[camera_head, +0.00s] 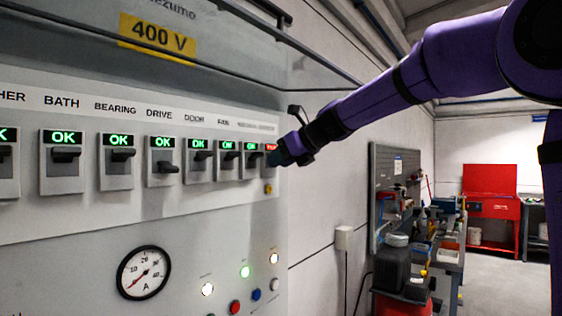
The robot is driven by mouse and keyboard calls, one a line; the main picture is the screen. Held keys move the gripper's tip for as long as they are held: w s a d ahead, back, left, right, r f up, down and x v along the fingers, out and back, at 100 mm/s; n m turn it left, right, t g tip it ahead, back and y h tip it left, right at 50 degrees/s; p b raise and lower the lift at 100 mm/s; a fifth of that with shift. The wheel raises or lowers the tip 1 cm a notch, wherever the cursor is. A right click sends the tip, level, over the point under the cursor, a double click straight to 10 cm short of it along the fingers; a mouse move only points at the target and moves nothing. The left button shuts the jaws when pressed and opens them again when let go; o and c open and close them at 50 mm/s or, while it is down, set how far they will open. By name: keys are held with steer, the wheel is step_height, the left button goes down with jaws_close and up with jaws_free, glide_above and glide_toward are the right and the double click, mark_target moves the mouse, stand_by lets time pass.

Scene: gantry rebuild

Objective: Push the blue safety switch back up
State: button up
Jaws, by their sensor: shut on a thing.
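A row of switches runs along the grey panel (100,225), each with a small display on top. The rightmost switch (270,148) has a red display, while the others show green OK. My gripper (284,154) is at this rightmost switch, reaching in from the right, and is shut on its lever. The lever is mostly hidden by my gripper, so its blue colour and exact tilt cannot be made out.
The neighbouring switch (251,160) with a green display stands close on the left. Below are a round gauge (144,272), a yellow knob (268,188) and several coloured lamps and buttons. A workbench (447,262) and a red cabinet (492,207) stand farther back at right.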

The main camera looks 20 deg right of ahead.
steer(key=o, duration=0.9)
steer(key=shift+o, duration=0.2)
steer(key=shift+s+r, duration=0.1)
steer(key=s+d+r, duration=0.1)
steer(key=s+d, duration=0.7)
steer(key=s, duration=0.4)
steer(key=shift+r, duration=0.1)
